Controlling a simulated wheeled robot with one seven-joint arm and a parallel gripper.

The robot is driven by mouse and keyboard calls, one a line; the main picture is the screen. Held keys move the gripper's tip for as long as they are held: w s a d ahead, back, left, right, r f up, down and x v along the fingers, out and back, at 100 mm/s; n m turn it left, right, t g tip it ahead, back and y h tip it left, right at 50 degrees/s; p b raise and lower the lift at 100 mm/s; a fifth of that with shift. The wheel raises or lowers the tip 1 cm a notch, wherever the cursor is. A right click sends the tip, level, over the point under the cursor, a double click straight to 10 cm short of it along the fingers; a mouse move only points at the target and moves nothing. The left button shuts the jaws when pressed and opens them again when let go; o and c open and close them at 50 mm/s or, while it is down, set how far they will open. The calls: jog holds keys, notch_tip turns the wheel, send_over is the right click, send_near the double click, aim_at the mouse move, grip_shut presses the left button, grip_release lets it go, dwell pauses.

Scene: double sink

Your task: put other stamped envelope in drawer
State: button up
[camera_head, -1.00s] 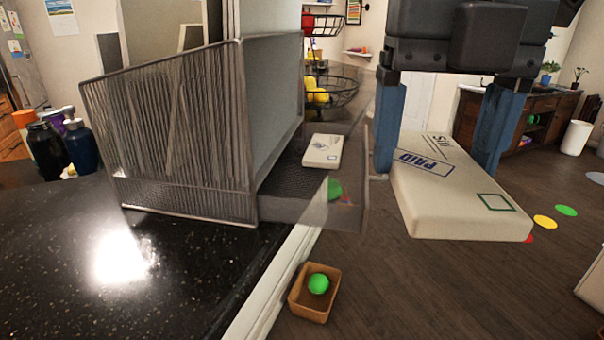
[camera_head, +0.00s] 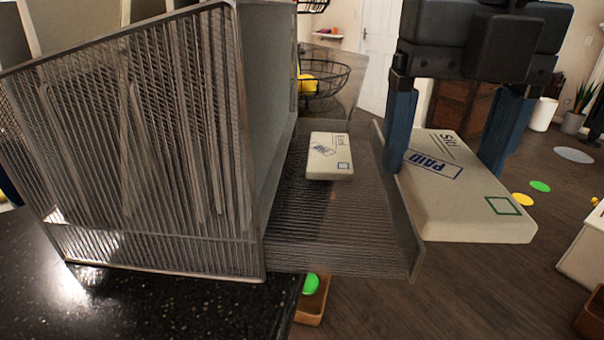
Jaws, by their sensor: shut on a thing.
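A large cream envelope (camera_head: 465,205), stamped PAID with a green square, is held between the two blue fingers of my gripper (camera_head: 447,150). My gripper is shut on it, in the right half of the view. The envelope is beside the right side wall of the open mesh drawer (camera_head: 385,245), outside it; whether they touch I cannot tell. A smaller stamped envelope (camera_head: 331,155) lies inside the drawer. The drawer juts out to the right from the mesh organizer (camera_head: 150,150) on the counter.
The black speckled counter (camera_head: 150,305) is at the lower left. A wire basket (camera_head: 325,80) with yellow fruit stands behind the drawer. Below, a small brown box (camera_head: 314,305) with a green ball is partly hidden. A white box (camera_head: 585,250) stands at the right edge.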

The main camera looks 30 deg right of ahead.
jog(key=p, duration=0.2)
send_over(330, 215)
notch_tip(330, 215, down, 7)
jog(key=shift+r, duration=0.2)
notch_tip(330, 215, down, 4)
jog(key=shift+r+p, duration=0.2)
jog(key=shift+p, duration=0.55)
jog(key=shift+f, duration=0.3)
jog(key=shift+f+b, duration=0.2)
jog(key=shift+b, duration=0.1)
jog(key=o, duration=1)
jog(key=shift+r, duration=0.1)
notch_tip(330, 215, up, 12)
jog(key=shift+r+b, duration=0.15)
jog(key=shift+b, duration=0.7)
